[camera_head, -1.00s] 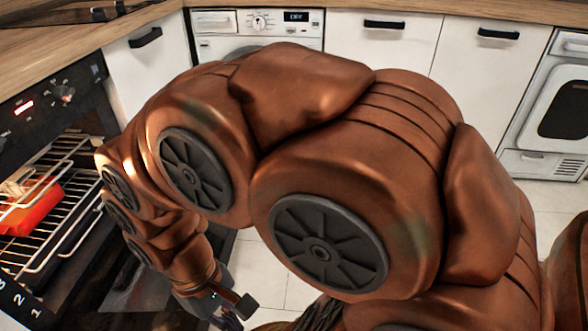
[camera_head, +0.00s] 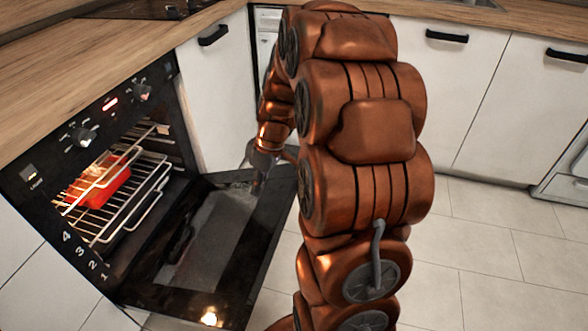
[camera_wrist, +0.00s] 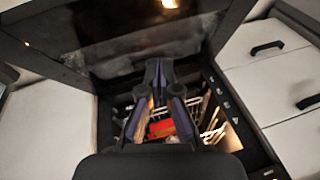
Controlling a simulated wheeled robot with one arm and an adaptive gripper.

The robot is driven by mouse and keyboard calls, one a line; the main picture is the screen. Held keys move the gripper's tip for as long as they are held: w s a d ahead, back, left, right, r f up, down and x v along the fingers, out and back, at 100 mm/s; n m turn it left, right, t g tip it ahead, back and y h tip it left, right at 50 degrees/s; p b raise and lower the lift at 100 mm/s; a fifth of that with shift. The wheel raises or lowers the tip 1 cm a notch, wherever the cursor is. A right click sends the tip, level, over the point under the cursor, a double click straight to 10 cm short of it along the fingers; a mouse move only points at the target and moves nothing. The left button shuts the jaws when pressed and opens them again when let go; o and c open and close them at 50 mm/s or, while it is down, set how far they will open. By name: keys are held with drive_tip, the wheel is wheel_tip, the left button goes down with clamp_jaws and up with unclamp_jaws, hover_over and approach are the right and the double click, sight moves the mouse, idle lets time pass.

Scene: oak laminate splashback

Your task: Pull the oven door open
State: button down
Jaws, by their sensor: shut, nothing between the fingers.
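The black oven (camera_head: 85,125) stands at the left in the head view. Its door (camera_head: 215,250) is folded down, with the inner glass facing up and the cavity exposed. The wrist view shows the door (camera_wrist: 110,35) across the top. My gripper (camera_head: 257,187) is at the door's far edge, beside the far right corner; I cannot tell whether it touches. In the wrist view my gripper (camera_wrist: 160,72) has its fingers together with nothing between them, in front of the cavity. The door's handle is hidden on its underside.
A red dish (camera_head: 100,185) sits on a wire rack (camera_head: 130,205) inside the lit oven. White cabinets (camera_head: 215,100) and a wooden worktop (camera_head: 100,60) flank the oven. Tiled floor (camera_head: 460,270) lies clear at the right.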

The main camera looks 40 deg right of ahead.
drive_tip(key=w+d+t+p, duration=0.1)
drive_tip(key=w+d+p, duration=0.15)
drive_tip(key=d, duration=0.55)
drive_tip(key=n+t+h, duration=0.1)
drive_tip(key=n+t, duration=0.1)
hover_over(290, 184)
wheel_tip(290, 184, down, 10)
drive_tip(key=shift+r, duration=0.1)
drive_tip(key=f, duration=0.2)
drive_tip(key=s+f, duration=0.1)
drive_tip(key=shift+d, duration=0.25)
drive_tip(key=shift+d+f, duration=0.15)
drive_tip(key=shift+f, duration=0.25)
